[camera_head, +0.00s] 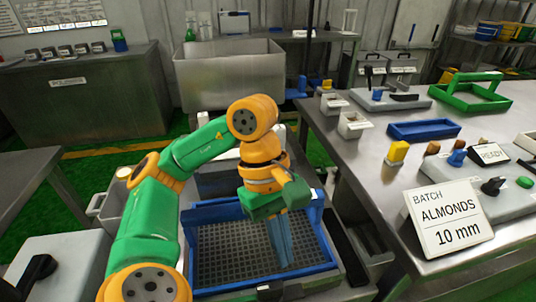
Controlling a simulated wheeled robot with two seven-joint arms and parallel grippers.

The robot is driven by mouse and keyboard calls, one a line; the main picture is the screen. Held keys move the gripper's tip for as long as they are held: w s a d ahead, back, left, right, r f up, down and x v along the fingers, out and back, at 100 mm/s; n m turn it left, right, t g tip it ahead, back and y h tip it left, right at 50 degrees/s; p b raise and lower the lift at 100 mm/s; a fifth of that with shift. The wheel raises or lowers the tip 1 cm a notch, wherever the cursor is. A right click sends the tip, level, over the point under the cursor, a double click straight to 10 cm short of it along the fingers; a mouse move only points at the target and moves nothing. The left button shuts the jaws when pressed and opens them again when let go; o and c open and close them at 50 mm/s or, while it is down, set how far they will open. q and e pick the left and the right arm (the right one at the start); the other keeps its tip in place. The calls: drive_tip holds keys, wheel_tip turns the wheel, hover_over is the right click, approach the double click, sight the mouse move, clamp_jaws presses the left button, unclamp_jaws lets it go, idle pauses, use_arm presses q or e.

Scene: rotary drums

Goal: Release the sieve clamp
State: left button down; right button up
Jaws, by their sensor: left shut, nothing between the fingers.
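The sieve is a blue rectangular frame (190,262) with a dark mesh floor (222,255), low in the middle of the head view. My left gripper (284,260) points down over the right part of the mesh, its fingers together and empty. I cannot tell whether the fingertips touch the mesh. A small dark fitting (270,292) sits at the sieve's near edge. A black lever (38,268) stands on a grey block at the lower left. I cannot tell which part is the sieve clamp. My right gripper is out of view.
A steel table (345,170) on the right holds a blue tray (424,130), a green carrier (470,95), knobs and a sign (448,217) reading "BATCH ALMONDS 10 mm". A large steel bin (228,75) stands behind. Green floor shows at the left.

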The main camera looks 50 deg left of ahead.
use_arm(q)
drive_tip(key=shift+p+v, duration=0.4)
drive_tip(key=shift+v, duration=1.6)
